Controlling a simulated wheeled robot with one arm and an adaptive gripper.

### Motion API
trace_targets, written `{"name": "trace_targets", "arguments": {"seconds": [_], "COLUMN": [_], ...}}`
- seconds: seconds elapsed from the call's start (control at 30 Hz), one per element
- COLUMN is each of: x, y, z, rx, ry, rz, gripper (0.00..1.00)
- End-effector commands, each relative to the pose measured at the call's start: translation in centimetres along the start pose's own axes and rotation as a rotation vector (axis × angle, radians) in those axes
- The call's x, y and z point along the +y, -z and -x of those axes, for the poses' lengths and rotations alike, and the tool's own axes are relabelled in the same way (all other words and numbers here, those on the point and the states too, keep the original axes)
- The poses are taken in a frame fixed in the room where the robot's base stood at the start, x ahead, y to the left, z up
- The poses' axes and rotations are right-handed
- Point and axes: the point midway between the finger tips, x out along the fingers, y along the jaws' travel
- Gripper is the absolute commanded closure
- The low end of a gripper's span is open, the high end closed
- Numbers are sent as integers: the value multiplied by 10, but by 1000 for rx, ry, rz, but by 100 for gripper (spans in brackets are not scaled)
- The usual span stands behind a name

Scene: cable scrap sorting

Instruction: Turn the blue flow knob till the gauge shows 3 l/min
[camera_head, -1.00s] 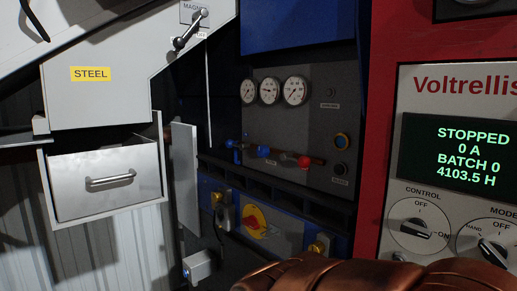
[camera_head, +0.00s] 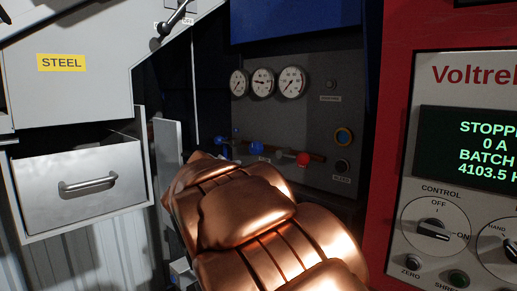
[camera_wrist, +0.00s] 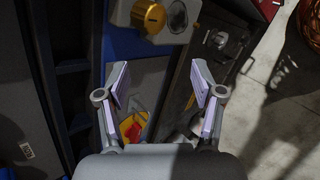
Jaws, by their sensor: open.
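In the head view, two blue knobs sit on a pipe low on the dark panel: one at the pipe's left end (camera_head: 222,149) and a rounder one (camera_head: 257,148) nearer the middle. I cannot tell which is the flow knob. Three round white gauges, left (camera_head: 239,83), middle (camera_head: 263,82) and right (camera_head: 292,82), hang above; their figures are too small to read. My gripper (camera_wrist: 160,82) is open and empty in the wrist view, with no blue knob between its fingers.
A red knob (camera_head: 303,159) sits right of the blue ones. A steel drawer (camera_head: 82,185) juts out at left; a red cabinet with a Voltrellis display (camera_head: 470,145) stands at right. The wrist view shows a brass knob (camera_wrist: 148,17) and a red-yellow switch (camera_wrist: 133,127).

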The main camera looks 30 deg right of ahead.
Motion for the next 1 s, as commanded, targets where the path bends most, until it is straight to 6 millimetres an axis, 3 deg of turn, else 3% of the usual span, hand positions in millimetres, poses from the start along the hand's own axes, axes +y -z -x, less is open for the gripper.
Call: {"name": "trace_targets", "arguments": {"seconds": [0.03,0.2,0.4,0.53,0.73,0.87,1.0], "x": [24,98,168,195,214,221,232], "y": [11,47,94,121,144,146,144], "z": [2,24,63,88,111,112,102], "rx": [-18,-80,-163,-211,-254,-264,-267], "ry": [-63,-277,-510,-625,-720,-736,-735], "rz": [33,155,286,350,401,409,409], "gripper": [33,33,33,33,33,33,33]}}
